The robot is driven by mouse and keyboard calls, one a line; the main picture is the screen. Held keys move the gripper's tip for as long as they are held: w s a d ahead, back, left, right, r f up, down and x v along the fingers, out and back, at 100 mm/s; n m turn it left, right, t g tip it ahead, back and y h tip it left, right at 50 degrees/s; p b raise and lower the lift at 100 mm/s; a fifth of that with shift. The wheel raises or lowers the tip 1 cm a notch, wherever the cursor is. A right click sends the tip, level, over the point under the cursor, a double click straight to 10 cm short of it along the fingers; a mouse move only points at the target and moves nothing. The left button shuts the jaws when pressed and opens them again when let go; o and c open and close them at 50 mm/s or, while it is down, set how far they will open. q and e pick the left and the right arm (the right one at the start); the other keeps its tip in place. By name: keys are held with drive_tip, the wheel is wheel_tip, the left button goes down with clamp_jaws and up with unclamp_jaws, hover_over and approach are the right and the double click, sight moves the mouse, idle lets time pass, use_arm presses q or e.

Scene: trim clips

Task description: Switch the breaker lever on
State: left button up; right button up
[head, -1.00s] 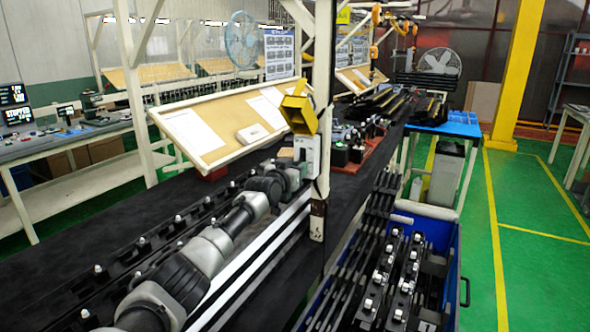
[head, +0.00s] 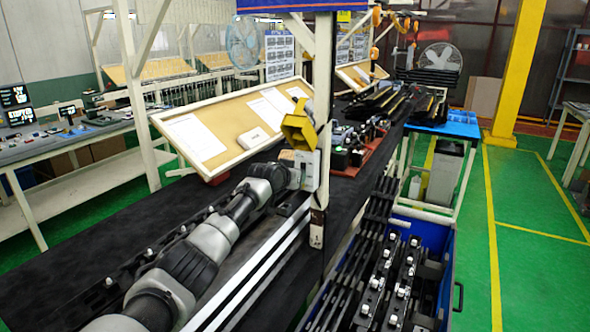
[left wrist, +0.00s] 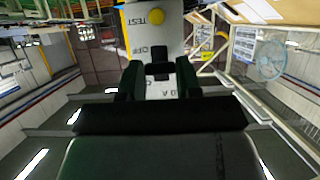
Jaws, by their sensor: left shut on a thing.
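The breaker is a small light grey box (head: 309,172) on the white post, with a yellow open-sided part (head: 299,127) above it. My left arm reaches in from the lower left, and my left gripper (head: 297,168) is at the box's left side. In the left wrist view the breaker face (left wrist: 152,35) shows a yellow TEST button and printed letters. My left gripper (left wrist: 157,80) is shut on the breaker lever there. My right gripper is not in view.
A tilted tan board (head: 222,130) with papers stands behind the arm. A long dark bench (head: 100,240) runs below it. A blue bin (head: 432,225) of black trim parts is right of the post. The green floor at the right is clear.

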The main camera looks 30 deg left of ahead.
use_arm(q)
drive_tip(key=shift+r+g+p, duration=0.7)
drive_tip(key=shift+g, duration=0.5)
drive_tip(key=o, duration=0.9)
drive_tip(key=shift+w, duration=0.1)
drive_tip(key=shift+o, duration=0.2)
drive_tip(key=shift+r, duration=0.1)
drive_tip(key=b+v, duration=0.3)
drive_tip(key=v, duration=0.7)
drive_tip(key=shift+s+r, duration=0.25)
drive_tip(key=shift+f, duration=0.1)
